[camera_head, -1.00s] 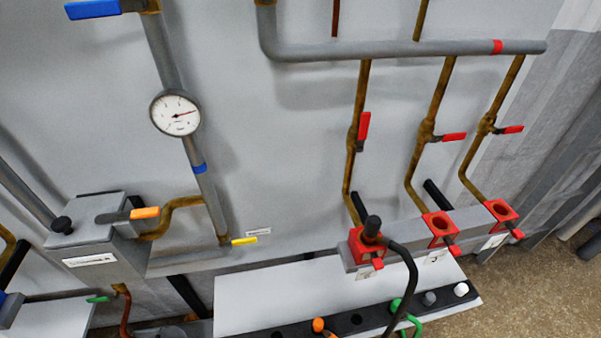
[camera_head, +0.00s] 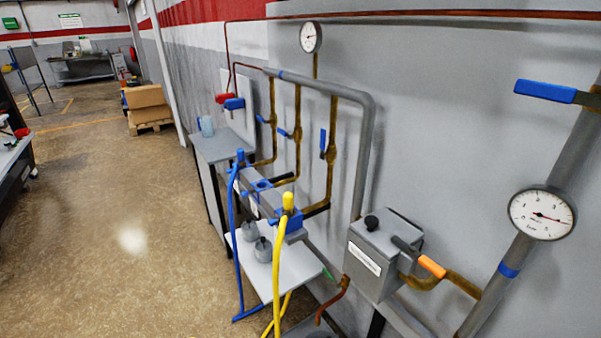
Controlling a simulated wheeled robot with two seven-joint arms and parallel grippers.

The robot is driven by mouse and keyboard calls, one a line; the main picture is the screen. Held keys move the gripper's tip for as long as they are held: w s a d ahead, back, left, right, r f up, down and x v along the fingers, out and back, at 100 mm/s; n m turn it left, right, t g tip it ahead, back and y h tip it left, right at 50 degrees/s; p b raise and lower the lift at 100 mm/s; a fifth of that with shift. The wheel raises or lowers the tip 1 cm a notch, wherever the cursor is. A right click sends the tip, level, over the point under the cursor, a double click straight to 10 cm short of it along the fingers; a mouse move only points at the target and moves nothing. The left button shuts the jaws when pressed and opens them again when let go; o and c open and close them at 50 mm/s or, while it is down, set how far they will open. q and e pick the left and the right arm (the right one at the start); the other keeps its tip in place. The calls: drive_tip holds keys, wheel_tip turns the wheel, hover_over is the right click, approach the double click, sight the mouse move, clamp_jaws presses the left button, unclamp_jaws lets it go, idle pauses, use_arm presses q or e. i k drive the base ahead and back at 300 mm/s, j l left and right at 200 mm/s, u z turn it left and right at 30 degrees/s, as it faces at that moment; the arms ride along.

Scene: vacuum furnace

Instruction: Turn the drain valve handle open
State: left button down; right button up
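No handle in view carries a readable drain label, so I cannot tell which one is the drain valve handle. An orange-tipped lever (camera_head: 432,267) sits at the right side of a grey box (camera_head: 382,250) on the wall, beside a brass pipe. A small green handle (camera_head: 328,274) shows below and left of that box, by a copper-coloured pipe end (camera_head: 332,302). A large blue lever (camera_head: 546,91) is at the upper right. The yellow handle seen earlier is out of the picture. Neither of my grippers is in view.
A blue manifold (camera_head: 262,187) with blue (camera_head: 233,245) and yellow (camera_head: 277,270) hoses stands over a white shelf (camera_head: 250,262). A grey table (camera_head: 215,147) stands behind it. The floor (camera_head: 120,230) on the left is open. A gauge (camera_head: 541,213) is on the right pipe.

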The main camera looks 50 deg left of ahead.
sight(324, 270)
drive_tip(key=j+u, duration=0.1)
drive_tip(key=u, duration=1.25)
